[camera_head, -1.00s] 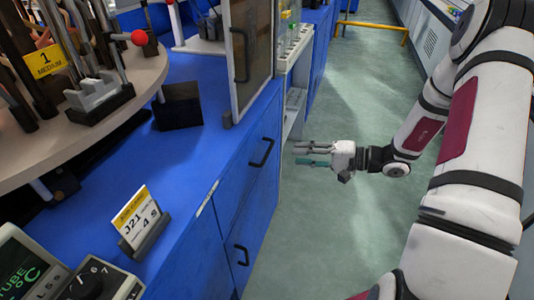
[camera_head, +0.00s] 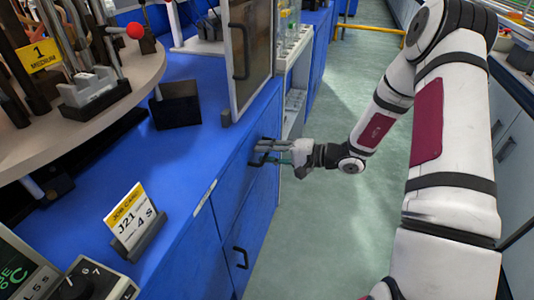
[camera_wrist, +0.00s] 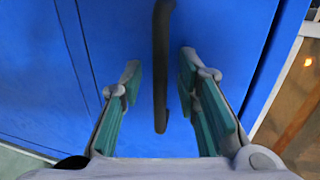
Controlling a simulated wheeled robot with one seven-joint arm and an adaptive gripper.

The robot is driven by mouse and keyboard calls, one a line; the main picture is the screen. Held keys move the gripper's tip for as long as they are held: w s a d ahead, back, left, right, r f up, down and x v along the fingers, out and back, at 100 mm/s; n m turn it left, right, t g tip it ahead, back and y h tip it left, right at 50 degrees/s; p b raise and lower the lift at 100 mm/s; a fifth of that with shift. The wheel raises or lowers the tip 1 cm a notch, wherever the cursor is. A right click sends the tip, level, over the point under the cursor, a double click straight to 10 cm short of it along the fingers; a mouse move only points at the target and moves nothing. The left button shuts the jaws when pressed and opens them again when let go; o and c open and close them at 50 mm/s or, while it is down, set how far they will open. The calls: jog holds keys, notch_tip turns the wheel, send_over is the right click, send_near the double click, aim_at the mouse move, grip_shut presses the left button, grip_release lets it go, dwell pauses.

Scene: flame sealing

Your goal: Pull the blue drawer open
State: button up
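The blue drawer (camera_head: 252,177) is in the front of the blue bench and looks shut. Its black bar handle (camera_wrist: 160,70) stands between my two fingers in the wrist view. My gripper (camera_head: 273,153) is at the upper handle in the head view and partly covers it. The gripper (camera_wrist: 160,95) is open, with a gap between each green finger pad and the handle. The fingers point at the blue front. I cannot tell from these views how deep the handle sits between the pads.
A second black handle (camera_head: 240,257) is lower on the bench front. The blue worktop carries a job card (camera_head: 130,225) and a round stand (camera_head: 90,135). A framed panel (camera_head: 250,55) stands behind. The green floor (camera_head: 310,230) beside the bench is clear.

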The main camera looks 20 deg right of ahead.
grip_shut()
jog(key=f+v, duration=0.2)
jog(key=v, duration=0.9)
jog(key=d+f+b+v, duration=0.1)
jog(key=f+v, duration=0.1)
jog(key=v, duration=1)
jog(key=shift+s+f, duration=0.25)
jog(key=shift+f, duration=0.15)
grip_release()
